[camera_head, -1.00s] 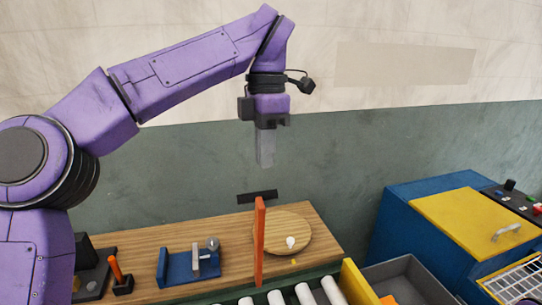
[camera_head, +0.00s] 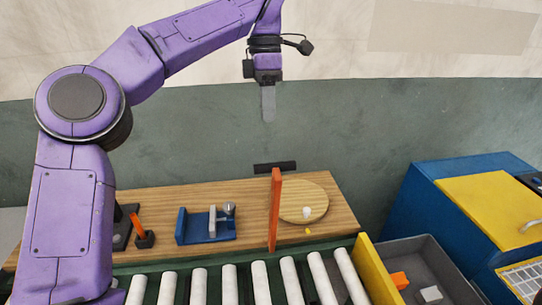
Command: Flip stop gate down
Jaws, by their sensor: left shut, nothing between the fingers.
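The stop gate, which I take to be the orange upright bar (camera_head: 275,212), stands raised at the back edge of the roller conveyor (camera_head: 230,285). My left gripper (camera_head: 268,106) hangs fingers down in front of the green wall, well above the gate in the picture and apart from it. Its fingers are shut with nothing between them. My right gripper is not in view.
A wooden bench (camera_head: 340,196) behind the conveyor carries a blue fixture (camera_head: 205,232), a small orange-handled lever (camera_head: 139,226) and a round wooden board (camera_head: 305,191). A yellow plate (camera_head: 378,272) borders a grey bin (camera_head: 440,262) with small blocks. A blue cabinet (camera_head: 408,207) stands right.

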